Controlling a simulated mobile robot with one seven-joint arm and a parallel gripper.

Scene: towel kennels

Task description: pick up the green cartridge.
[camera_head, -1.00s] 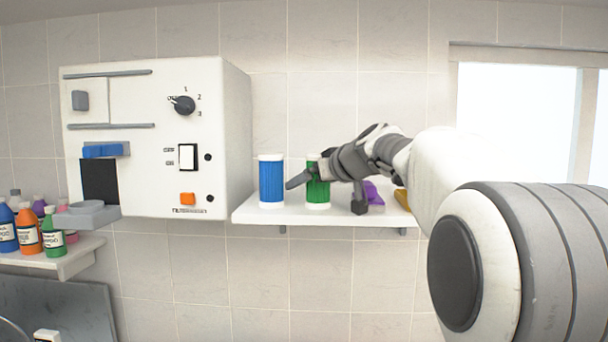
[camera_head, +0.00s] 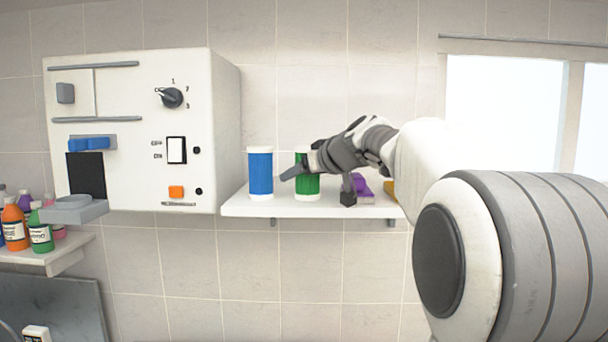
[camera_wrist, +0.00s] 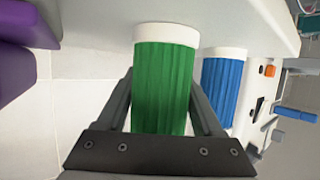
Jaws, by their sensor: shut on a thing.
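The green cartridge (camera_head: 308,188), with white ends, stands on the white wall shelf in the head view, partly hidden behind my gripper (camera_head: 296,172). In the wrist view the green cartridge (camera_wrist: 165,85) fills the space between the two dark fingers of my gripper (camera_wrist: 165,100). One finger lies along each side of it, and the gripper is shut on it. The cartridge looks upright, and its base appears to be at the shelf surface; I cannot tell whether there is a small gap.
A blue cartridge (camera_head: 260,172) stands close to the left of the green one. A purple object (camera_head: 362,188) and a yellow object (camera_head: 390,188) lie to the right on the shelf (camera_head: 240,207). A white control box (camera_head: 130,130) borders the shelf's left end. Bottles (camera_head: 40,232) stand lower left.

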